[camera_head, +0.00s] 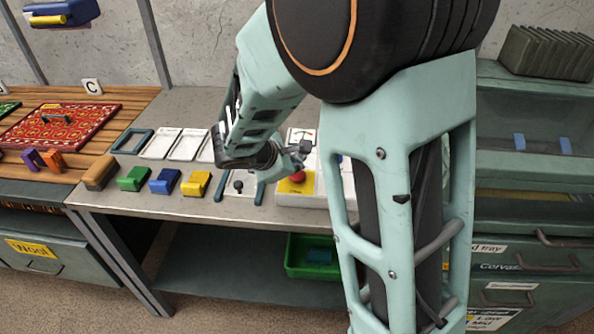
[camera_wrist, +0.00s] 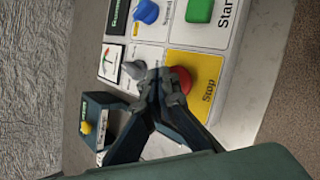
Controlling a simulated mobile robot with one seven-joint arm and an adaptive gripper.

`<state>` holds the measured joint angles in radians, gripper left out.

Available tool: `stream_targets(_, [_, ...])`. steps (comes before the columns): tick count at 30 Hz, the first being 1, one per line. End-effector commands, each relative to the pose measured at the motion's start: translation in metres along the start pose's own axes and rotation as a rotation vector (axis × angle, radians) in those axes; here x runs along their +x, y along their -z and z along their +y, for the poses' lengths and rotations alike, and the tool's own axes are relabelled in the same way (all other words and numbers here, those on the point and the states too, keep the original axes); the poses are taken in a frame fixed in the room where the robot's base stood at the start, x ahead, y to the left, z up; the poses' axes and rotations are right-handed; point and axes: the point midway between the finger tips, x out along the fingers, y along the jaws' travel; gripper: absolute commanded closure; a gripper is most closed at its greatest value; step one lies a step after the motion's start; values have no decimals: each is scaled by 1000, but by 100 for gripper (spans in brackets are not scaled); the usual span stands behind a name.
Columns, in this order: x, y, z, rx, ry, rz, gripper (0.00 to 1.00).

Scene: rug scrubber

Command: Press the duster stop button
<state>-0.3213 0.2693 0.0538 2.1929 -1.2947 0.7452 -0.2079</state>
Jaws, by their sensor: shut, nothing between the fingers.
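The red stop button (camera_wrist: 182,80) sits on a yellow plate (camera_wrist: 207,82) marked "Stop" in the wrist view. In the head view my gripper (camera_head: 301,151) is just above the button.
A green Start button (camera_wrist: 200,10), a blue knob (camera_wrist: 146,12) and a grey knob (camera_wrist: 134,69) are on the same panel. Yellow (camera_head: 196,184), blue (camera_head: 165,181) and green (camera_head: 134,178) blocks stand along the bench (camera_head: 110,200) to the left. A green bin (camera_head: 295,262) is below.

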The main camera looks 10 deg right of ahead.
Motion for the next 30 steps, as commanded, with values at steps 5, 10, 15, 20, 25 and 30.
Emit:
stream_targets(5, [-3,-2,2,0,0,0,100])
stream_targets(10, [-3,-2,2,0,0,-1,100])
stream_targets(15, [-7,-5,6,1,0,-1,100])
stream_targets(20, [-18,-14,14,1,0,-1,100])
stream_targets(25, [-30,-22,22,2,0,-1,100])
stream_targets(30, [-39,-28,28,0,0,-1,100])
